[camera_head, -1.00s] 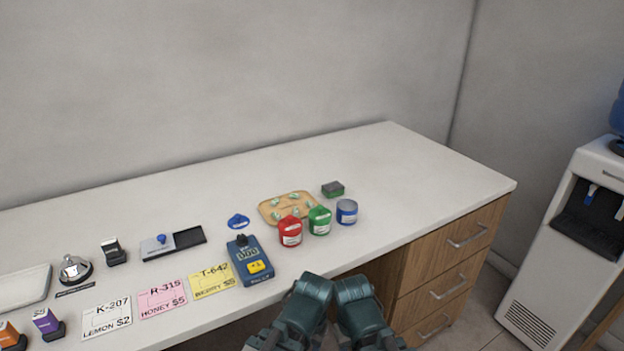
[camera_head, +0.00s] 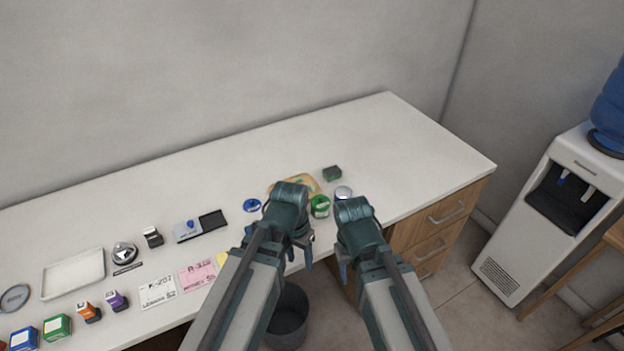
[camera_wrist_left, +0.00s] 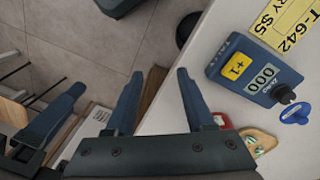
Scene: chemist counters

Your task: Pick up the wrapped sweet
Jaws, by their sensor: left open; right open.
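The wooden tray (camera_head: 313,181) holds several small green-wrapped sweets and is mostly hidden behind my left arm in the head view. In the left wrist view, a corner of the tray (camera_wrist_left: 266,138) shows with a green-wrapped sweet (camera_wrist_left: 258,150) on it, partly cut off by the gripper body. My left gripper (camera_wrist_left: 157,88) is open and empty, its fingers over the counter's front edge and the floor. In the head view, my left gripper (camera_head: 279,248) is in front of the tray. My right gripper (camera_head: 346,268) is to its right, off the counter's front edge.
A bin (camera_head: 288,318) stands on the floor. The counter's back right is clear.

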